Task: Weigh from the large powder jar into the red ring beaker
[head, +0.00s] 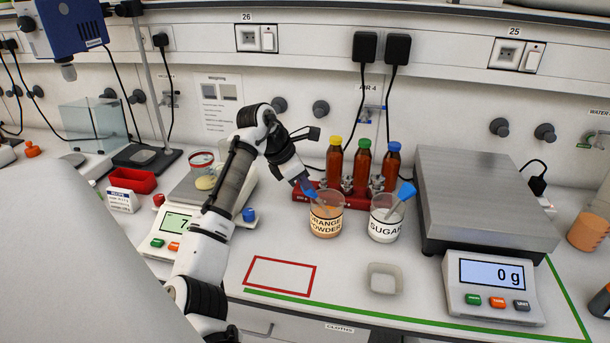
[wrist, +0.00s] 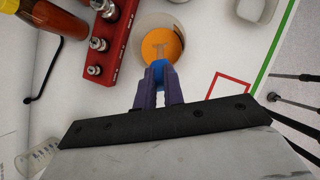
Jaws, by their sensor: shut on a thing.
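The orange powder jar (head: 326,222), labelled "ORANGE POWDER", stands on the bench, and its orange contents (wrist: 172,42) show in the wrist view. My gripper (head: 307,188) points down at its mouth. In the wrist view my gripper (wrist: 160,88) is shut on a blue-handled scoop (wrist: 159,72), whose far end lies over the orange powder; whether it touches is unclear. The red ring beaker (head: 202,160) stands on the left balance (head: 182,190), with something yellow at its bottom. My arm partly hides the balance and its display (head: 176,222), which shows a 7.
A sugar jar (head: 386,222) with a blue-handled scoop stands right of the orange jar. Behind stands a red rack (head: 302,193) with bottles. A large scale (head: 485,195) reading 0 g is at right. A red outlined rectangle (head: 280,258) in front is empty, beside a small dish (head: 383,278).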

